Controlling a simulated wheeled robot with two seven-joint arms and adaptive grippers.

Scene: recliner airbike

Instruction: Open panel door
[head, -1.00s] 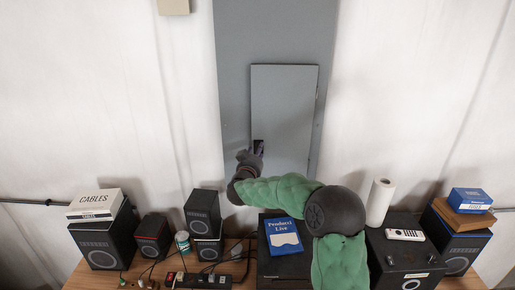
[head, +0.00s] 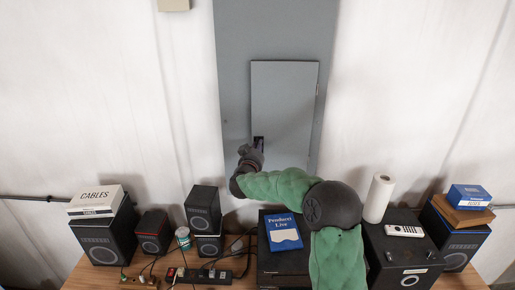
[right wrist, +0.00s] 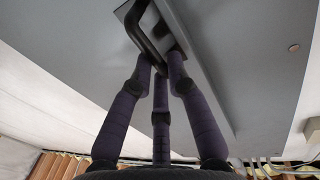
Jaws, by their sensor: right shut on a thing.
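The grey panel door (head: 290,105) is a flat rectangle on a taller grey wall panel (head: 232,55). A dark handle (head: 258,141) sits near its lower left edge. My right gripper (head: 256,147) reaches up to the handle and is shut on it. In the right wrist view, the purple fingers (right wrist: 158,68) close around the dark bar handle (right wrist: 148,35). The door looks flush or nearly so; I cannot tell whether it is slightly ajar. My left gripper is not in view.
A wooden table (head: 212,268) below holds speakers (head: 202,210), a blue book (head: 284,232), a paper towel roll (head: 379,198), a remote (head: 404,231) and a cables box (head: 96,200). My right arm passes low over the dark boxes. The wall around the door is clear.

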